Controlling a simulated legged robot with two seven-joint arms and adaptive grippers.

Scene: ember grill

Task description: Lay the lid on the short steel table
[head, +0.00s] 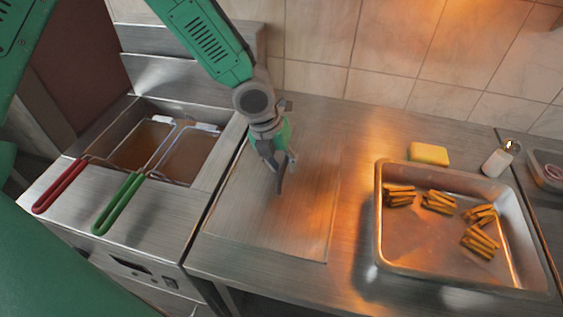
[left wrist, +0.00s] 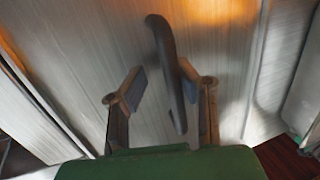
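The lid (head: 298,235) is a flat rectangular steel sheet, lying flat over the short steel table (head: 345,225), right of the fryer. I cannot tell if it touches the table all round. A dark curved handle (left wrist: 166,48) shows in the left wrist view above brushed steel. My left gripper (head: 281,165) points down over the lid's middle. In the left wrist view its two fingers (left wrist: 160,85) stand apart with the handle between them; a gap shows on the left side, and the right pad is close to or touching it. My right gripper is not in view.
A fryer with two baskets, red-handled (head: 60,186) and green-handled (head: 118,203), stands left. A steel tray (head: 420,257) with several bundles of brown sticks lies right. A yellow sponge (head: 429,153) and white shaker (head: 497,162) sit behind it. A tiled wall closes the back.

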